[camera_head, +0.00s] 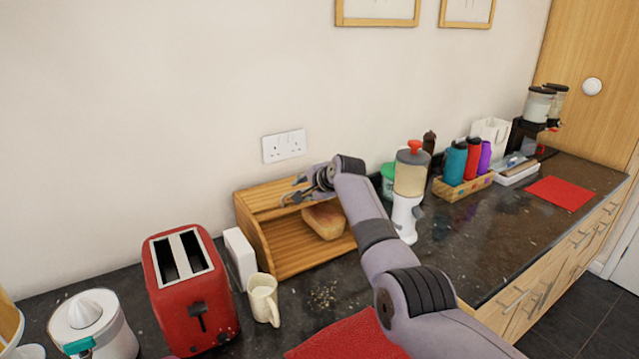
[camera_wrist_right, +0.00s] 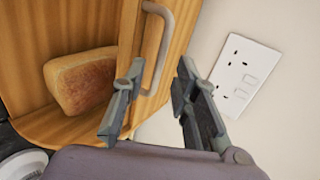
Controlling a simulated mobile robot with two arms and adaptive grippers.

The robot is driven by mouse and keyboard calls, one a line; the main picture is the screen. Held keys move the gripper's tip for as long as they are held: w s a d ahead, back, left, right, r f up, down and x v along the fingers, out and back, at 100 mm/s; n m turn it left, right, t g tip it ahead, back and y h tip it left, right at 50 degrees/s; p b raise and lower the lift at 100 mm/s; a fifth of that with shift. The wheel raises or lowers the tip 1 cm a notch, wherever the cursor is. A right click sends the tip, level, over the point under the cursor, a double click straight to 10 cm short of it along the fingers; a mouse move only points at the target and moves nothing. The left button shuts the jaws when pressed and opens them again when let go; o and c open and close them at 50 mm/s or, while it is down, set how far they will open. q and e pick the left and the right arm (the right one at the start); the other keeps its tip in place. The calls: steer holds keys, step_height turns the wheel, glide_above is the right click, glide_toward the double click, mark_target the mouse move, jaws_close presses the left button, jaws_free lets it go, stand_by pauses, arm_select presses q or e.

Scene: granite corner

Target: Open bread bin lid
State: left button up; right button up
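The wooden bread bin (camera_head: 285,250) stands on the dark counter against the wall. Its front is open, with the slatted lid (camera_head: 262,197) up at the top. A bread loaf (camera_head: 324,221) lies inside; it also shows in the right wrist view (camera_wrist_right: 82,80). My right gripper (camera_head: 292,190) is at the top of the bin. In the right wrist view, the gripper's fingers (camera_wrist_right: 160,85) are apart, and the grey lid handle (camera_wrist_right: 158,45) lies close to the left finger. I cannot tell whether they touch. My left gripper is not in view.
A red toaster (camera_head: 190,290), a white box (camera_head: 240,257) and a cream mug (camera_head: 263,298) stand left of the bin. A dispenser (camera_head: 410,175) stands to its right, close to my right arm. A wall socket (camera_head: 284,146) is above the bin.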

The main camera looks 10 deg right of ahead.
steer(key=v, duration=1)
steer(key=shift+s, duration=0.2)
